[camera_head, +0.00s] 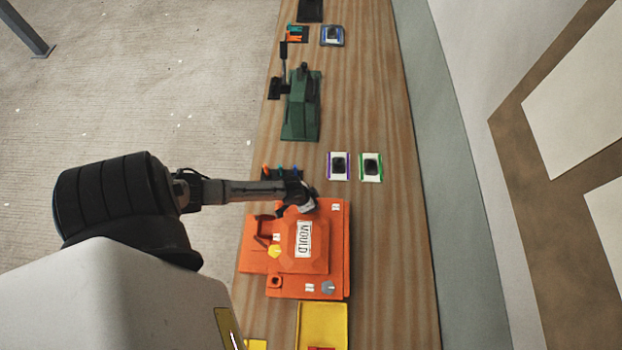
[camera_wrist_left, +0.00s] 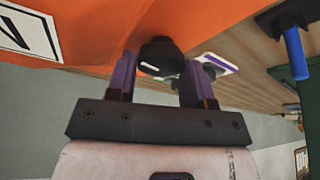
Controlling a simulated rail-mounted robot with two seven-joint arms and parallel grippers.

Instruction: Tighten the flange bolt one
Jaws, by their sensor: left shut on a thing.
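The orange mould (camera_head: 338,260) with a white "MOULD" label sits on the wooden bench. My left gripper (camera_head: 306,203) is at its upper edge in the head view, hiding the spot it works on. In the left wrist view, the two fingers of my left gripper (camera_wrist_left: 161,68) stand on either side of a dark round bolt head (camera_wrist_left: 160,54) on the orange mould surface (camera_wrist_left: 100,30), shut on it. My right gripper is in neither view.
Colored-handled tools (camera_head: 267,170) stand just above the mould. Two framed dark pads (camera_head: 339,166) (camera_head: 370,167) lie to the upper right. A green press-like device (camera_head: 301,115) stands farther up. A yellow tray (camera_head: 323,318) lies below the mould. The bench's right side is clear.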

